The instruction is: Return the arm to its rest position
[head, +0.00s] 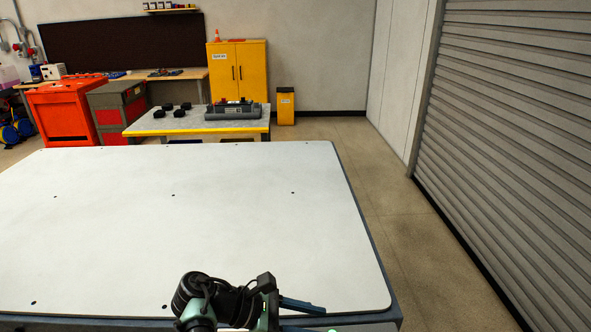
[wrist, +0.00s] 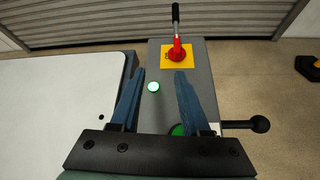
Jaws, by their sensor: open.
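My gripper (wrist: 160,72) is open and empty, its two blue fingers spread apart in the wrist view. It hangs over a grey box (wrist: 155,58) that carries a red lever switch (wrist: 177,52) with a black handle on a yellow plate (wrist: 191,62). In the head view my gripper (head: 303,306) is at the bottom, over the near edge of the large white panel (head: 180,240).
A black ball-ended handle (wrist: 258,124) sticks out right of the box. A roller shutter (head: 520,120) lines the right, with clear floor (head: 400,220) beside the panel. Behind stand a workbench (head: 190,124), an orange cabinet (head: 62,110) and a yellow cabinet (head: 250,75).

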